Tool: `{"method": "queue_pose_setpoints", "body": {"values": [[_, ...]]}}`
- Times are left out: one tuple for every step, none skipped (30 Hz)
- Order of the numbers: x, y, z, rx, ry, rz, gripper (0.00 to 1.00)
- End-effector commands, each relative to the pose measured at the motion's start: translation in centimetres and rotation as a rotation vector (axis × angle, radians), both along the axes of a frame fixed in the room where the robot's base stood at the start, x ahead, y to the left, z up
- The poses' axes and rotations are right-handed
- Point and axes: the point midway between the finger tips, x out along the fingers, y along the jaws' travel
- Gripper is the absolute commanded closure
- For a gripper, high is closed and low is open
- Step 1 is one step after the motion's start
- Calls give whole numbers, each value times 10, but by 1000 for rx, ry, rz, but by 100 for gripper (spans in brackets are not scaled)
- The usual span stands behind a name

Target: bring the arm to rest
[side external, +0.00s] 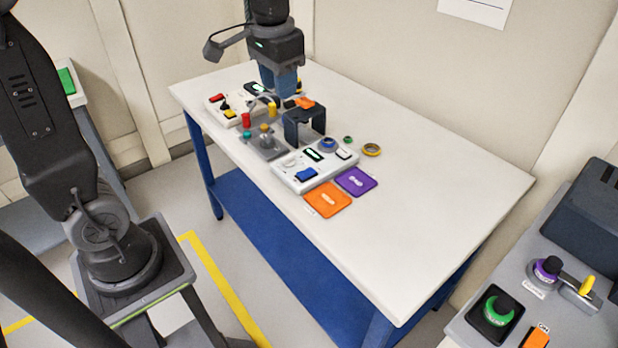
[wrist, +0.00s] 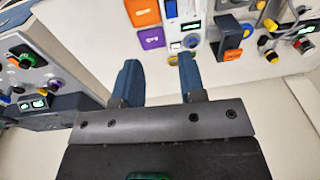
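My gripper (side external: 281,84) hangs from my arm above the far part of the white table (side external: 440,195), fingers pointing down. In the side view it overlaps the devices behind and below it, and its height above them is hard to tell. In the wrist view its two blue fingers (wrist: 158,66) stand apart, with bare pale surface between them. Nothing shows in its grasp.
A dark bracket (side external: 304,122) stands near the gripper. A white control box (side external: 314,170) lies before it, with an orange pad (side external: 327,200) and purple pad (side external: 356,181) alongside. The table's right half is clear. A grey panel (wrist: 42,62) shows left in the wrist view.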

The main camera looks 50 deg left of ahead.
Motion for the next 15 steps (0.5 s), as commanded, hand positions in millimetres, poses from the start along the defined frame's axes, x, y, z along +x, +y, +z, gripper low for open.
{"method": "queue_pose_setpoints", "body": {"values": [[-19, -8, 5, -1, -46, -4, 63], [-28, -12, 6, -2, -71, -5, 63], [-41, -17, 7, -6, -104, -5, 63], [-51, -21, 7, -8, -129, -6, 63], [-61, -24, 7, -11, -154, -6, 63], [-74, -29, 6, -14, -188, -7, 63], [-83, -32, 4, -18, -211, -7, 63], [-92, -35, 2, -22, -234, -7, 63], [-102, -38, -1, -26, -265, -8, 63], [-110, -40, -4, -29, -284, -9, 63], [-117, -42, -7, -34, -304, -8, 63], [-125, -44, -11, -39, -327, -8, 63], [-130, -46, -13, -42, -342, -8, 63], [-135, -47, -16, -45, -356, -7, 63], [-139, -48, -19, -49, -371, -7, 63]]}}
